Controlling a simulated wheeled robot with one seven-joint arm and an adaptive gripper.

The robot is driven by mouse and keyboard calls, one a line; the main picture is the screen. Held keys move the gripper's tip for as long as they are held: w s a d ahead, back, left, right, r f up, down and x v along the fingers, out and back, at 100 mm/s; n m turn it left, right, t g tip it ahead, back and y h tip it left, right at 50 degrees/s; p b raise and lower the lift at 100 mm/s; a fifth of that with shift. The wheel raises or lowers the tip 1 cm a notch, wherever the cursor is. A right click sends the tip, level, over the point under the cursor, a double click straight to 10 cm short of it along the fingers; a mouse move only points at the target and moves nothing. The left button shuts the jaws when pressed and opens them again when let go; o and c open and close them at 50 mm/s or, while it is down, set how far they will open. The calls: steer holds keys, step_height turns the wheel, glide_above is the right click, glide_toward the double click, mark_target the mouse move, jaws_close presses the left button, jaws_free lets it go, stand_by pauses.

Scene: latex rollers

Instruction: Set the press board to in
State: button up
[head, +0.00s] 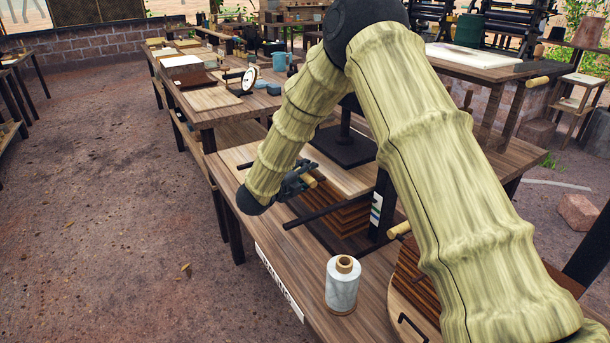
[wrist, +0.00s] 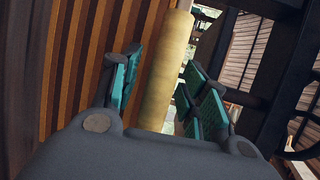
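The press stands on the near table, with a stack of brown ridged boards (head: 345,222) under a pale wooden top board (head: 335,168). The ridged brown face also fills the left of the wrist view (wrist: 85,65). I cannot tell which part is the press board. A pale yellow wooden handle (head: 309,181) shows at my gripper (head: 300,180) in the head view. In the wrist view the handle (wrist: 167,70) runs between the two teal-padded fingers of my gripper (wrist: 160,90). The fingers are apart around it, and I see no clear grip. My arm hides part of the press.
A black bar (head: 325,213) sticks out left of the press. A white spool (head: 342,285) stands near the table's front edge. A second ridged stack (head: 412,280) lies partly behind my arm. Open dirt floor (head: 110,200) is on the left.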

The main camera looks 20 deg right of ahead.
steer(key=shift+a, duration=0.3)
steer(key=v, duration=1.1)
steer(key=shift+s+a, duration=0.25)
steer(key=shift+a, duration=0.05)
steer(key=shift+r, duration=0.2)
